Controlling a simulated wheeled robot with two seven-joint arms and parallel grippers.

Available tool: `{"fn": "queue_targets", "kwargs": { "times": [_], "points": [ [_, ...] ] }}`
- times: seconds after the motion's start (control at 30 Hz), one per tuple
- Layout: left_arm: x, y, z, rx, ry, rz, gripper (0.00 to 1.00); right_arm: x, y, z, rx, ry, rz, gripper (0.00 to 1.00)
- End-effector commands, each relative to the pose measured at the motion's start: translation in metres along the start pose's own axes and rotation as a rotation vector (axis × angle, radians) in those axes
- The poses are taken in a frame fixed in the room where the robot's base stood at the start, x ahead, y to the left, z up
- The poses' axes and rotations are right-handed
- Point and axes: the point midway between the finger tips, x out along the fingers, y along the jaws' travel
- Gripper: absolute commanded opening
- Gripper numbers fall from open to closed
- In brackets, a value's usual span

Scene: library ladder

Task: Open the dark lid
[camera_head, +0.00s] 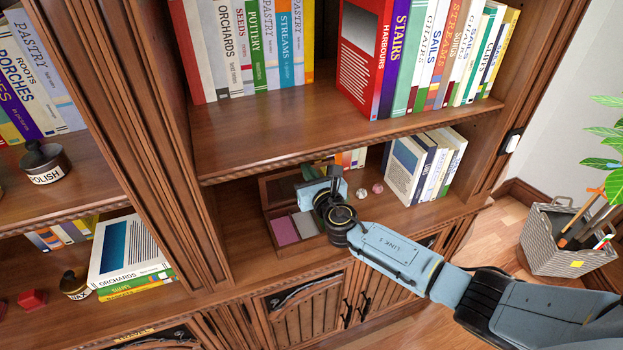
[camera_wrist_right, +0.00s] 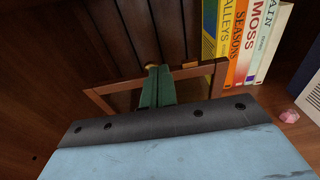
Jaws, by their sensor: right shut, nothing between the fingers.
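A brown wooden box (camera_head: 297,248) sits on the lower shelf, its front compartments showing a pink and a grey lining. A dark panel (camera_head: 280,187), which looks like the lid, rises at the back of the box; its exact angle is hard to tell. My right gripper (camera_head: 334,172) is over the box's back right part and hides some of it. In the wrist view the right gripper (camera_wrist_right: 157,72) is shut and empty, its green fingertips at a thin brown wooden edge (camera_wrist_right: 100,92). I cannot tell whether they touch it. My left gripper is not in view.
The upper shelf (camera_head: 250,135) overhangs the box closely. Upright books (camera_head: 425,165) and a pink gem (camera_head: 377,188) stand to the right on the lower shelf. A wooden upright (camera_head: 180,150) bounds the left side. A basket (camera_head: 560,240) stands on the floor at right.

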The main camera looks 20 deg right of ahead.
Motion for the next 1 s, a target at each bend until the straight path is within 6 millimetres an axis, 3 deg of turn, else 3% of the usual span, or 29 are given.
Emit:
{"fn": "queue_targets", "kwargs": {
  "times": [0.73,1.0],
  "points": [
    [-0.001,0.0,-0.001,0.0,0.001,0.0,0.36,0.005,0.0,0.002,0.0,0.0,0.0,0.0],
    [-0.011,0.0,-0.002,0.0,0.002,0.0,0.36,-0.022,0.009,-0.002,-0.001,0.003,0.016,0.0]
  ]
}}
